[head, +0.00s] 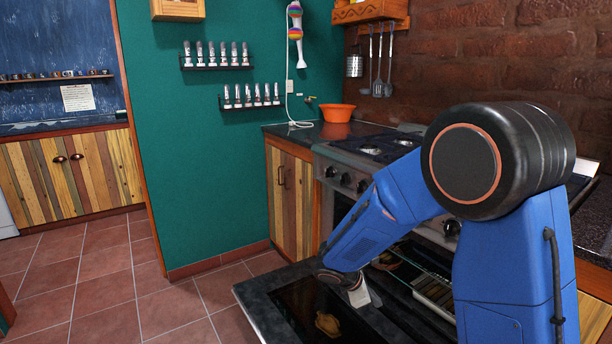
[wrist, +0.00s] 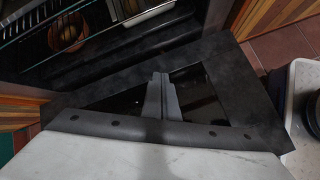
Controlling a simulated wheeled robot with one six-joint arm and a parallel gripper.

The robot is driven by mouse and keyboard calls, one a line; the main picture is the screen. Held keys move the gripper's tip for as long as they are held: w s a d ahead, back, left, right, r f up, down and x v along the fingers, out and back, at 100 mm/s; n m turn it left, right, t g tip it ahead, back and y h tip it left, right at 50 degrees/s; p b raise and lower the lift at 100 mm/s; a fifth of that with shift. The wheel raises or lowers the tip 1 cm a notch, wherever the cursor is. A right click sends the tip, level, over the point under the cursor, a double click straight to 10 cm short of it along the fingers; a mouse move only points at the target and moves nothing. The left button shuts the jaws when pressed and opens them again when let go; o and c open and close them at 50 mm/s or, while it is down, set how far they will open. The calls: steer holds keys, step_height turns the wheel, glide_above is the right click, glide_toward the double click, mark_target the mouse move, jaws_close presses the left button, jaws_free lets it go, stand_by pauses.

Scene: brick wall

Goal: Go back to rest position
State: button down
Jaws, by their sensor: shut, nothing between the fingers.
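My gripper (wrist: 160,78) shows in the wrist view with its two fingers together and nothing between them. It is over the dark lowered oven door (wrist: 215,60). In the head view my blue arm reaches down in front of the stove to the open oven door (head: 262,292). The gripper's light grey body shows there above the door, but its fingertips are hidden. I cannot tell whether the fingers touch the door.
A brown round item (wrist: 66,34) sits on the oven rack in the wrist view. The stove (head: 345,165) stands against the brick wall. An orange bowl (head: 337,113) is on the counter (head: 290,131). The tiled floor (head: 105,290) at left is clear.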

steer(key=s+d+r+m+g+y, duration=0.1)
steer(key=s+d+r+m, duration=0.35)
steer(key=s+r, duration=0.3)
steer(key=s+d+r+m+y, duration=0.2)
steer(key=s+d+r+m, duration=0.3)
steer(key=s, duration=0.3)
steer(key=s+r+m+t+y, duration=0.1)
steer(key=s+r+m+y, duration=0.1)
steer(key=s, duration=0.6)
steer(key=s+a+r+m+t+y, duration=0.1)
steer(key=s+r+m+y, duration=0.1)
steer(key=s+r+m, duration=0.2)
steer(key=shift+s+a+m, duration=0.15)
steer(key=shift+s+m, duration=1.4)
steer(key=shift+s, duration=1)
